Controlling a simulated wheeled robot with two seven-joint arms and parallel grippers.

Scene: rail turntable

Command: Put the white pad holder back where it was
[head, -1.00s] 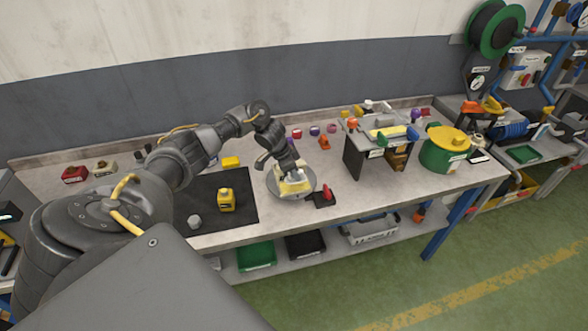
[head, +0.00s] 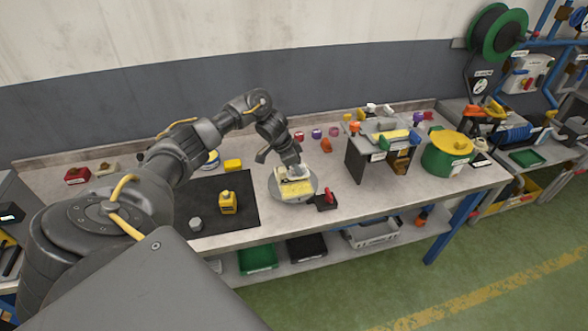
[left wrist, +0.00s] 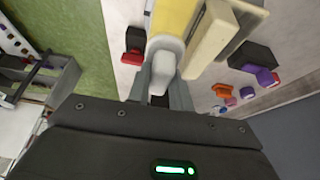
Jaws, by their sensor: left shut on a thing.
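The white pad holder (head: 283,173) is at the round grey turntable (head: 275,192), over its back part. My left gripper (head: 293,167) reaches down onto it from behind and is shut on it. In the left wrist view a pale piece (left wrist: 165,62) lies between the fingers, and a cream block (left wrist: 221,30) shows beside them. A yellow block (head: 297,190) is at the front of the turntable; yellow also shows in the left wrist view (left wrist: 173,14). Whether the holder touches the turntable is hard to tell. My right gripper is not in view.
A red-handled black device (head: 327,200) sits right of the turntable. A dark mat (head: 215,185) with a yellow bottle (head: 228,203) lies left. A dark stand (head: 365,160) and green pot (head: 447,154) are at the right. Small coloured parts line the back.

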